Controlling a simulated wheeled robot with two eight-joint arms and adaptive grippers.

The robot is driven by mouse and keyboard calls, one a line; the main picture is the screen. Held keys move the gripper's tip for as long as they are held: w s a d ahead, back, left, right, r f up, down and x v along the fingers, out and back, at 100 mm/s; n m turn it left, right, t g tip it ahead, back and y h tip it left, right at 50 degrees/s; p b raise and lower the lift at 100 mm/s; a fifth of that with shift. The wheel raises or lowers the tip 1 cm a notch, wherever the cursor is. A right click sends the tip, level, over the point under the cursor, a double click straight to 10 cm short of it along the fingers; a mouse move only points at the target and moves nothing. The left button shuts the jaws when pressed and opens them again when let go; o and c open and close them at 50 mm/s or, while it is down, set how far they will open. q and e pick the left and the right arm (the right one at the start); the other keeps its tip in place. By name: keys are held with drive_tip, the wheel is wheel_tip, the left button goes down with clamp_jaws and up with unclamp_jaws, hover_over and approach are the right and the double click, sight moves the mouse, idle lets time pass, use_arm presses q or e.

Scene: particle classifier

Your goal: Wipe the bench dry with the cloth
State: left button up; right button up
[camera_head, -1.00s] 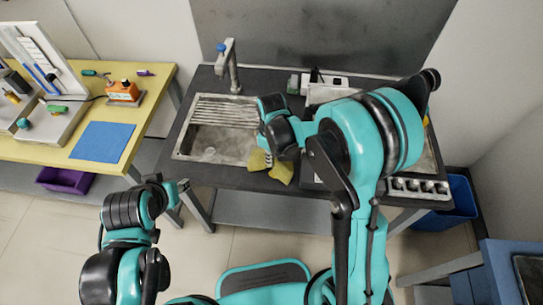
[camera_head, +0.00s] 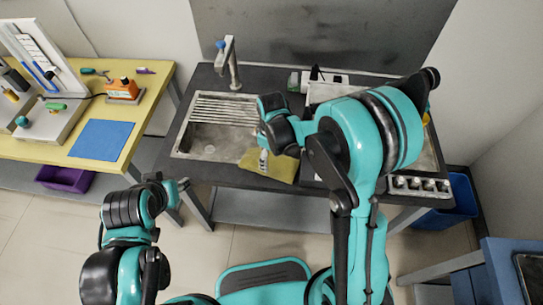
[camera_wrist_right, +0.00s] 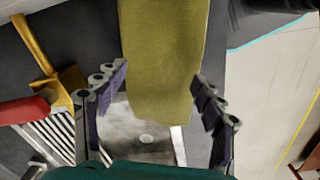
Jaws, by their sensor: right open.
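The yellow-green cloth (camera_head: 272,168) lies spread over the front edge of the sink basin and the dark bench (camera_head: 201,78). It also shows in the right wrist view (camera_wrist_right: 160,55) as a long strip running between the fingers. My right gripper (camera_head: 264,158) is at the cloth's left part. In the right wrist view its fingers (camera_wrist_right: 163,95) are wide apart, one on each side of the cloth, not closed on it. My left gripper (camera_head: 178,187) is low, left of the bench, away from the cloth; its jaws are too small to read. I cannot make out water on the bench.
The sink (camera_head: 208,145) with its ribbed drainer and a tap (camera_head: 233,68) are behind the cloth. A red-handled tool (camera_wrist_right: 22,111) shows at left in the wrist view. A yellow table (camera_head: 140,110) with equipment stands left; a blue bin (camera_head: 455,205) is at right.

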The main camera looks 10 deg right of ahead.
drive_tip(key=shift+f+b, duration=0.95)
drive_tip(key=shift+f, duration=0.25)
drive_tip(key=shift+r, duration=0.15)
drive_tip(key=c, duration=0.5)
drive_tip(key=shift+s, duration=0.1)
clamp_jaws()
